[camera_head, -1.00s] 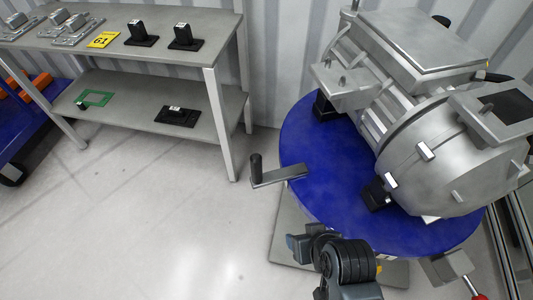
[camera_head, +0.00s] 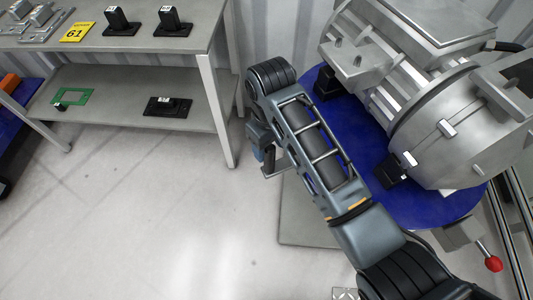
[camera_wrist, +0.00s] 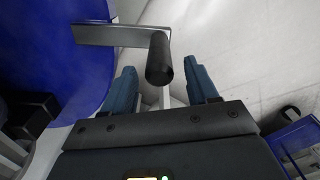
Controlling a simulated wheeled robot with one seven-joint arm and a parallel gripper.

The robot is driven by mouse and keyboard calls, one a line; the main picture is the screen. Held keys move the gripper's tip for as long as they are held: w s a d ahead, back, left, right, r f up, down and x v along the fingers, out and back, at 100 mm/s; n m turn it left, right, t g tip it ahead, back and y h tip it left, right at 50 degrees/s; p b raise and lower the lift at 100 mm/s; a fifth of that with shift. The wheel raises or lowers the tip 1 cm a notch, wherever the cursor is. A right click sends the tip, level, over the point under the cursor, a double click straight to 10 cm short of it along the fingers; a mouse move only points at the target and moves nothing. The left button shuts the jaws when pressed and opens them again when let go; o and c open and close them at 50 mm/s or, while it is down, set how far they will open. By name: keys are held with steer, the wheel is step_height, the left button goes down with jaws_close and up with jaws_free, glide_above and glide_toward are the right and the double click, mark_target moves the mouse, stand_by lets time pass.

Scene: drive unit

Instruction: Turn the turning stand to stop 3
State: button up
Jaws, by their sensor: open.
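The turning stand's blue round plate (camera_head: 420,207) carries a big grey motor (camera_head: 450,120). A flat metal crank arm (camera_wrist: 112,35) sticks out from the plate's edge and ends in an upright black grip (camera_wrist: 159,60). My gripper (camera_wrist: 160,68) is open. In the wrist view its two blue fingers lie to either side of the grip's near end, with gaps on both sides; I cannot tell how deep the grip sits between them. In the head view my forearm hides most of the crank and gripper (camera_head: 262,150). No stop numbers are readable.
A lever with a red knob (camera_head: 493,263) sits at the plate's front right edge. A grey shelf table (camera_head: 130,40) with metal parts, black blocks and a yellow "61" sign stands at the left. The floor (camera_head: 170,220) between is clear.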

mark_target(270, 157)
steer(key=shift+f, duration=2.7)
steer(key=shift+c, duration=0.3)
jaws_close()
